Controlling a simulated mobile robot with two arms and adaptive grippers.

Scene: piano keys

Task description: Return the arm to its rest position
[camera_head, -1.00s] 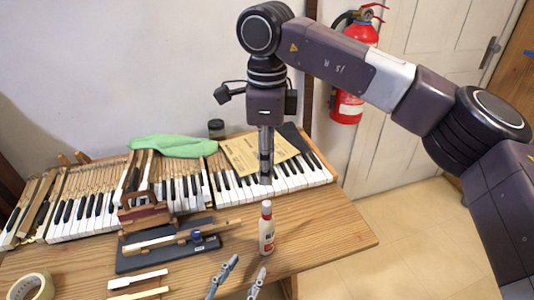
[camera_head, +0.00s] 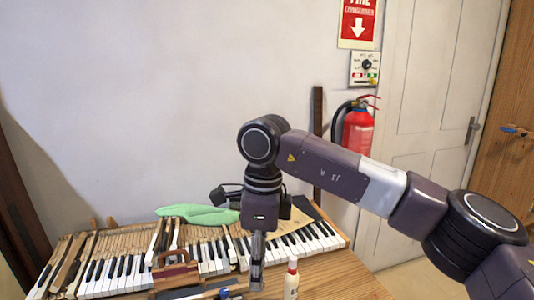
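My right arm comes in from the right, and its wrist hangs over the piano keys (camera_head: 211,267). My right gripper (camera_head: 256,284) points down, its tip in front of the keys' front edge in the picture. It is seen edge-on as a narrow grey bar, so whether its fingers are apart is unclear. I see nothing held in it, and its height above the table is hard to judge. My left gripper is out of the frame.
A green cloth (camera_head: 199,214) lies behind the keys. Bare table (camera_head: 335,278) shows at right; a fire extinguisher (camera_head: 358,135) hangs behind.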

